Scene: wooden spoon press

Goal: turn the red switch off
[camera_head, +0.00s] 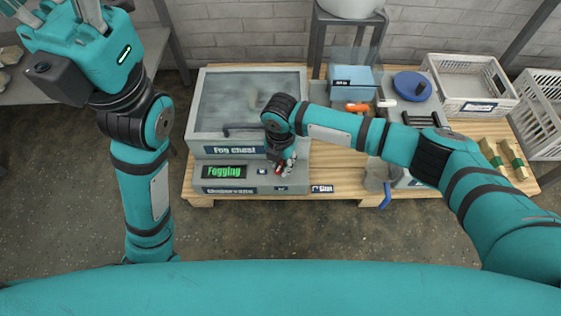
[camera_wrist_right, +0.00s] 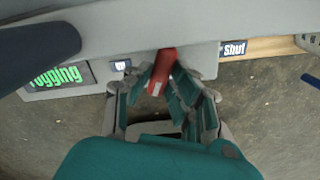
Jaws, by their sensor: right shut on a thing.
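The red switch (camera_wrist_right: 162,68) sticks out from the front of the grey fog chest (camera_head: 200,143). My right gripper (camera_wrist_right: 160,85) is shut on the red switch, with its fingers on both sides of it. In the head view my right gripper (camera_head: 283,165) is at the right part of the chest's front, and the switch is mostly hidden there. The chest's display (camera_head: 224,171) reads "Fogging" in green. My left gripper (camera_head: 88,12) is raised at the top left, partly cut off by the frame, and its fingertips are out of view.
The chest stands on a wooden table (camera_head: 335,180). A "Shut" label (camera_head: 322,188) is right of the switch. A blue box (camera_head: 354,78), a blue disc (camera_head: 412,86) and a grey crate (camera_head: 470,82) are farther right. The chest's handle (camera_head: 240,128) is close to my right wrist.

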